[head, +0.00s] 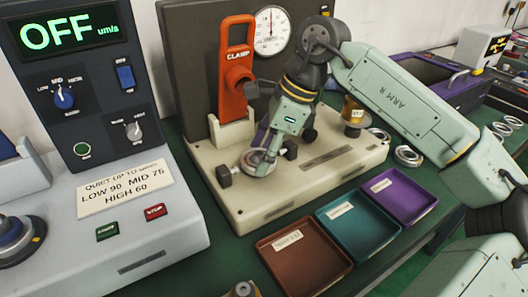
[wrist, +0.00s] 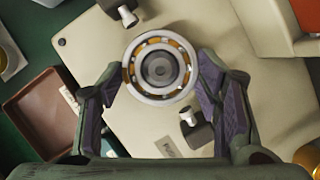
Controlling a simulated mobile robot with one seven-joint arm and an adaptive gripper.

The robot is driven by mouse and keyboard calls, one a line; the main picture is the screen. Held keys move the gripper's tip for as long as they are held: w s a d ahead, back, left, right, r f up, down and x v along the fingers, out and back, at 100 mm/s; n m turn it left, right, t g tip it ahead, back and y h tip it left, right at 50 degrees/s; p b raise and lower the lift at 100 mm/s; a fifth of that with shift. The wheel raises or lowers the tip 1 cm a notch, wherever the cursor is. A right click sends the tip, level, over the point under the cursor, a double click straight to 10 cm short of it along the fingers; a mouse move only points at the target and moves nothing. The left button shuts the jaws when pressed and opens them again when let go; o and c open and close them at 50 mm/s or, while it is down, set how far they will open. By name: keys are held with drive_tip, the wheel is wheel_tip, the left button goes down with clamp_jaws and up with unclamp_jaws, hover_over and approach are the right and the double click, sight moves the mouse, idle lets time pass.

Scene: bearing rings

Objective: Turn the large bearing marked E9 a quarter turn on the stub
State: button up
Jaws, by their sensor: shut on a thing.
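The large bearing (wrist: 150,95), a pale metal ring with orange-brown parts between its races, sits around the dark round stub (wrist: 158,68) in the wrist view. No E9 mark is readable on it. My gripper (wrist: 162,66) has one purple-lined finger on each side of the bearing and is shut on its outer ring. In the head view the bearing (head: 250,163) is low at the front of the cream fixture base (head: 330,178), with my gripper (head: 262,160) over it from above. My fingers partly hide it there.
Two dark-headed knobs (wrist: 190,117) flank the bearing closely. An orange clamp (head: 236,75) and a dial gauge (head: 272,31) stand behind. Brown (head: 290,268), teal (head: 362,232) and purple (head: 410,196) trays lie in front. A grey console (head: 150,215) reading OFF stands left.

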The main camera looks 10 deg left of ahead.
drive_tip(key=shift+s+f+m+t+b, duration=0.15)
drive_tip(key=shift+m+t+b, duration=0.45)
drive_tip(key=shift+m+b, duration=0.85)
drive_tip(key=shift+s+m+t+h+b, duration=0.15)
drive_tip(key=shift+m+t+b, duration=0.3)
drive_tip(key=shift+m+b, duration=0.7)
drive_tip(key=shift+s+m+t+h+b, duration=0.15)
drive_tip(key=shift+m+t+b, duration=0.4)
drive_tip(key=shift+m, duration=0.95)
drive_tip(key=shift+f+m+t+b, duration=0.1)
drive_tip(key=shift+m+t+b, duration=0.2)
drive_tip(key=shift+m+b, duration=0.7)
drive_tip(key=shift+a+m+h, duration=0.1)
drive_tip(key=shift+m+h, duration=0.2)
drive_tip(key=shift+m, duration=0.4)
drive_tip(key=shift+s+m+t+h+b, duration=0.1)
drive_tip(key=shift+m+t+h+b, duration=0.25)
drive_tip(key=shift+m+b, duration=0.35)
drive_tip(key=shift+a+m, duration=0.1)
drive_tip(key=shift+m, duration=0.5)
drive_tip(key=shift+m+t+h, duration=0.25)
drive_tip(key=shift+m, duration=0.35)
